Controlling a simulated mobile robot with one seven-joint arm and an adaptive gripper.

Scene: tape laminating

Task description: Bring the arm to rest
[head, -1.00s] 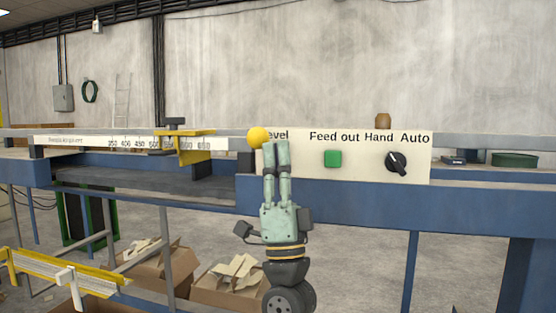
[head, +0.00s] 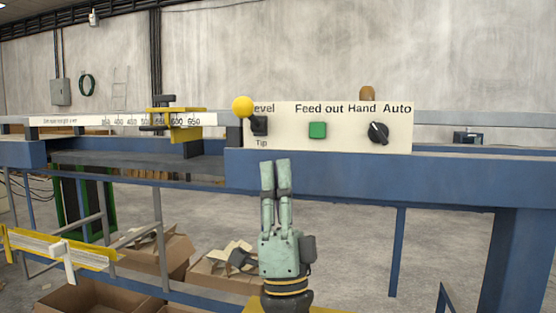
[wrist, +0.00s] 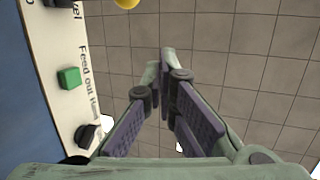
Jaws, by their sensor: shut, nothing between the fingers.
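My gripper (head: 275,163) is in the middle of the head view, pointing up, in front of the blue machine frame and below the control panel (head: 345,112). Its two green fingers are together and hold nothing. In the wrist view the fingers (wrist: 160,65) meet near their tips, with tiled floor behind them and the panel at the left. The gripper appears apart from the panel and its controls.
The panel carries a yellow-knobbed lever (head: 243,106), a green button (head: 317,130) and a black rotary switch (head: 378,132). A blue beam (head: 450,180) runs below the panel. Cardboard boxes (head: 170,250) and a yellow rail (head: 60,248) are at lower left.

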